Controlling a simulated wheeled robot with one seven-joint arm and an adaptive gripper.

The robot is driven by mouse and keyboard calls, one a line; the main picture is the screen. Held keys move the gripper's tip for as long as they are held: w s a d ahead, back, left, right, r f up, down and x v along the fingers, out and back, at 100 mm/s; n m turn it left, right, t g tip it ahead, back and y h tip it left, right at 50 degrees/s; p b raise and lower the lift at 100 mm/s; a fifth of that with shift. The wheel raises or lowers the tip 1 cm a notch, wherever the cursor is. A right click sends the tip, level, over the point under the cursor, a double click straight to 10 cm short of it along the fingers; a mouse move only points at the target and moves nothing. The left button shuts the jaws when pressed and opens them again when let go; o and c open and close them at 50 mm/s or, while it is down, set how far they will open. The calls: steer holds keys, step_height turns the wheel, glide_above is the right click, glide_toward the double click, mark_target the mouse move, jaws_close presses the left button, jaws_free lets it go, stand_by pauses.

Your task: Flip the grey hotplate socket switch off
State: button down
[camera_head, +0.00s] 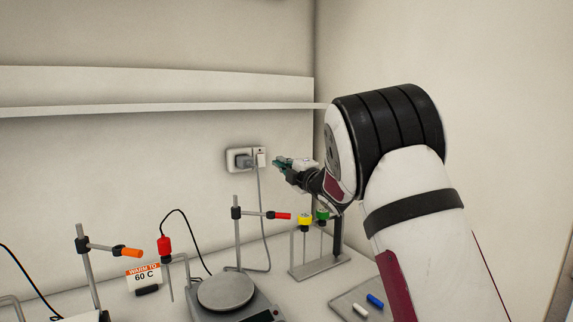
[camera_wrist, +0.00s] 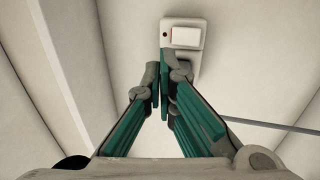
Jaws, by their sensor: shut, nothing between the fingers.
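In the wrist view the switch (camera_wrist: 186,37) shows at the top on the plate (camera_wrist: 195,52), beside a small dark dot. My gripper (camera_head: 279,163) is just right of the socket in the head view. In the wrist view my gripper (camera_wrist: 165,72) is shut and empty, its tips close to the lower left of the switch. I cannot tell whether the tips touch the plate.
Below stand a hotplate (camera_head: 226,291), a clamp stand with a red tip (camera_head: 281,215) and a rack (camera_head: 318,264) with yellow and green caps. A grey cord (camera_head: 263,215) hangs from the socket. A wall shelf (camera_head: 160,110) runs above.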

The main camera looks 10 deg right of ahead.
steer(key=shift+s+d+r, duration=0.1)
steer(key=shift+s+d, duration=0.05)
steer(key=shift+s, duration=0.35)
steer(key=shift+s+d+r, duration=0.1)
steer(key=shift+s+d, duration=0.05)
steer(key=shift+s, duration=0.35)
steer(key=s+d+r+m+g+h+p, duration=0.1)
steer(key=s+d+m+g+h, duration=0.2)
steer(key=s+m, duration=0.4)
steer(key=s+d+r+m+g+h, duration=0.15)
steer(key=s+d+m+h, duration=0.3)
steer(key=s, duration=0.45)
steer(key=s+a+f+m+g, duration=0.3)
steer(key=s+f, duration=0.1)
steer(key=s, duration=0.9)
steer(key=s+a+f+m+g+y+p, duration=0.1)
steer(key=s+a+f+m+g, duration=0.2)
steer(key=s, duration=1)
steer(key=s+a+f+m+g+p, duration=0.1)
steer(key=s+f+m+g, duration=0.3)
steer(key=s, duration=1)
steer(key=shift+a+f, duration=0.75)
steer(key=shift+a, duration=0.15)
